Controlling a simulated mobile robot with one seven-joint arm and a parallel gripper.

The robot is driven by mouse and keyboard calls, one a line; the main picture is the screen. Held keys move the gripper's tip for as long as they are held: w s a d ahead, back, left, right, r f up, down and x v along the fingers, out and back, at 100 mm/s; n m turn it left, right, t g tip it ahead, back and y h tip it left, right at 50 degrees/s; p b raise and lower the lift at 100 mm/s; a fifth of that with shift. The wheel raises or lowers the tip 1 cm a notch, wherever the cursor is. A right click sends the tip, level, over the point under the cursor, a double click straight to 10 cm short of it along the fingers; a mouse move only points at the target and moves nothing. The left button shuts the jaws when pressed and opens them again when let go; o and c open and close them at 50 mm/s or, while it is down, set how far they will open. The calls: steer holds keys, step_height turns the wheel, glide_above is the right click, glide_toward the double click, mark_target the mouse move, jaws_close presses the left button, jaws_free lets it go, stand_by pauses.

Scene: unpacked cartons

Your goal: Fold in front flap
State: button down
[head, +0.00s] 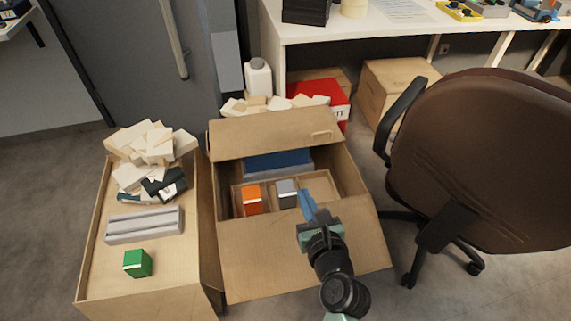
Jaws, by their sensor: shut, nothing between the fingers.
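The open carton (355,190) stands on the floor in the middle of the head view. Its front flap (262,262) hangs outward and down toward me. Its back flap (268,133) stands up at the far side. Inside the carton are an orange box (251,200), a grey box (287,193) and a blue item (277,162) at the back. My gripper (307,203) is shut and empty. It appears over the carton's front edge, next to the grey box. My arm covers part of the front flap. I cannot tell whether the fingertips touch anything.
A second carton (87,270) at left carries wooden blocks, a grey tray (145,226) and a green box (138,263). A brown office chair (470,160) stands close at right. A white table (385,25), a white bottle (257,78) and a red box (325,90) are behind.

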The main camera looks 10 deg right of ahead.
steer(key=w+p, duration=0.1)
steer(key=w, duration=1)
steer(key=w+f+b, duration=0.2)
steer(key=f+b, duration=0.1)
steer(key=b, duration=0.1)
steer(key=w+f+b, duration=0.3)
steer(key=f+b, duration=0.1)
steer(key=w+f+b, duration=0.3)
steer(key=f+b, duration=0.1)
steer(key=b, duration=0.1)
steer(key=shift+a+f, duration=0.1)
steer(key=shift+a, duration=0.2)
steer(key=shift+w+f+b, duration=0.15)
steer(key=shift+f+b, duration=0.3)
steer(key=shift+r, duration=0.1)
step_height(320, 180, up, 7)
steer(key=p, duration=0.7)
steer(key=shift+w, duration=0.35)
